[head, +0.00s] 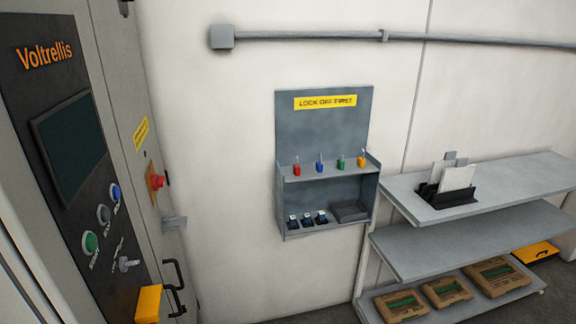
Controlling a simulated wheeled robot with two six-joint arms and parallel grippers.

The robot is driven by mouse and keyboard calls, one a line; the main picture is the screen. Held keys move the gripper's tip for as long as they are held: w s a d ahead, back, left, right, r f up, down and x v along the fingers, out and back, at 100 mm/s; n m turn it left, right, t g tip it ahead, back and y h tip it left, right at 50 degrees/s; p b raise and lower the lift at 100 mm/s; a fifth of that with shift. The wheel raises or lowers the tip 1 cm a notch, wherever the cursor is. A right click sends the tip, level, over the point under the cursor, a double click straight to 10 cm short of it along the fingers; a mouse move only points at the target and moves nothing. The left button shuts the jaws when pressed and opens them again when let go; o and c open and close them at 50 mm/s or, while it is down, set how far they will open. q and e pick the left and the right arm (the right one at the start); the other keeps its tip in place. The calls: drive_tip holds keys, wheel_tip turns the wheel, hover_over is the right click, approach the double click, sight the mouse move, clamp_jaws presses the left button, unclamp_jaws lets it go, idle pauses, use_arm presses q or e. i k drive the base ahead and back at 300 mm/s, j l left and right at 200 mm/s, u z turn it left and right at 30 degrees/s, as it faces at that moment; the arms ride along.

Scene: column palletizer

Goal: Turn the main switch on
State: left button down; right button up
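A red knob (155,181) on an orange plate sits on the side of the grey cabinet (117,60), at left; it looks like the main switch. The knob is seen at a steep angle, so I cannot tell its set position. The cabinet's dark front panel (35,100) carries a screen (68,146), a green button (90,241), a grey one (103,214), a blue one (115,192) and a small grey lever switch (129,264). Neither of my grippers is in view.
A grey wall station (323,125) labelled "LOCK OFF FIRST" holds red, blue, green and yellow padlocks and several dark items below. A grey shelf unit (500,187) with boxes stands at right. A yellow block (148,303) and black handle (174,285) show low on the cabinet.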

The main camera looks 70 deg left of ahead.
sight(157, 182)
drive_tip(key=u, duration=3.4)
